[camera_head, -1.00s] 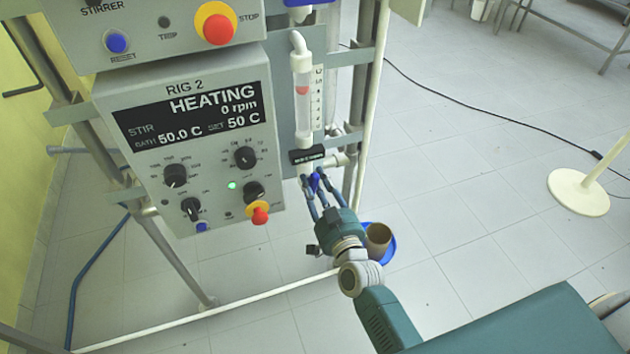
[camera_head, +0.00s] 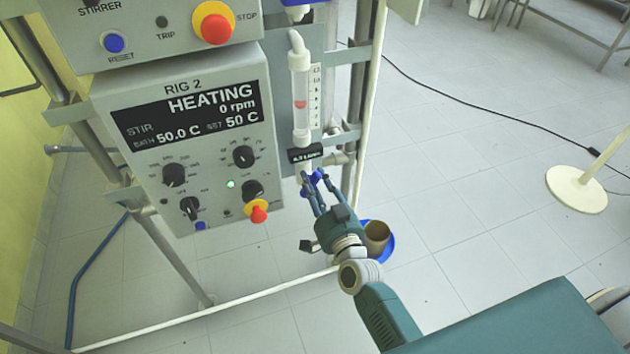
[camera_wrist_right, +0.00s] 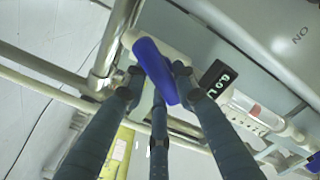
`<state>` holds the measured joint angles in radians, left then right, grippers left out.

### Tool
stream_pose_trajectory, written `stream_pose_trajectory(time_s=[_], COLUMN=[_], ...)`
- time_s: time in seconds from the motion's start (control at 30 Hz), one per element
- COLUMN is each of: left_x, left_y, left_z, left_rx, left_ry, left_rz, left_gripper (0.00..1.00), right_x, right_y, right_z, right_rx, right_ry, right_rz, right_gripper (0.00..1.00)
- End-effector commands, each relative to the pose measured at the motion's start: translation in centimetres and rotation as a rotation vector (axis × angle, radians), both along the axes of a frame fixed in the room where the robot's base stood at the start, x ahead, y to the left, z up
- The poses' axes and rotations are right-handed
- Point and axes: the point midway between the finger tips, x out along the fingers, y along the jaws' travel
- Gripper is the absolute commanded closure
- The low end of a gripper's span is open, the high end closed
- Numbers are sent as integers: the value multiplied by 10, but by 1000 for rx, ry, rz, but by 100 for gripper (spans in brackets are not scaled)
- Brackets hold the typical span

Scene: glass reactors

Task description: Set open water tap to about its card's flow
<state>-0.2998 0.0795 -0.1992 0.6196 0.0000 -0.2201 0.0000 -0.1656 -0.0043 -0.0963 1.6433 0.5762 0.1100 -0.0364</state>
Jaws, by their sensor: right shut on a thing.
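The water tap's blue handle (camera_head: 312,180) is below the clear flow tube (camera_head: 301,82). In the right wrist view the blue handle (camera_wrist_right: 156,70) lies aslant between my fingers. My right gripper (camera_head: 314,180) is shut on the handle, with its fingertips on either side of it. My left gripper is not in view.
The RIG 2 control box (camera_head: 190,150) with knobs and a red-and-yellow button (camera_head: 258,212) is close left of my right gripper. A brown pot (camera_head: 376,236) on a blue dish (camera_head: 388,250) is on the floor below. Floor to the right is mostly clear.

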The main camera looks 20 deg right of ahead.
Motion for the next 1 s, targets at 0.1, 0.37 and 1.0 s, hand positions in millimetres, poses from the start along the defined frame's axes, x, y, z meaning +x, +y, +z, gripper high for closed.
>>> stream_pose_trajectory(time_s=[0.1, 0.37, 1.0], left_x=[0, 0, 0], left_y=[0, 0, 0], left_z=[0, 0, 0], left_rx=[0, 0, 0], left_ry=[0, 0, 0], left_rz=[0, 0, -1], left_gripper=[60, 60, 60], right_x=[0, 0, -97], right_y=[0, 0, -3], right_z=[2, 1, 0], right_rx=[0, -1, -2], right_ry=[-4, -2, 1], right_rz=[0, 0, 1], right_gripper=[61, 54, 54])
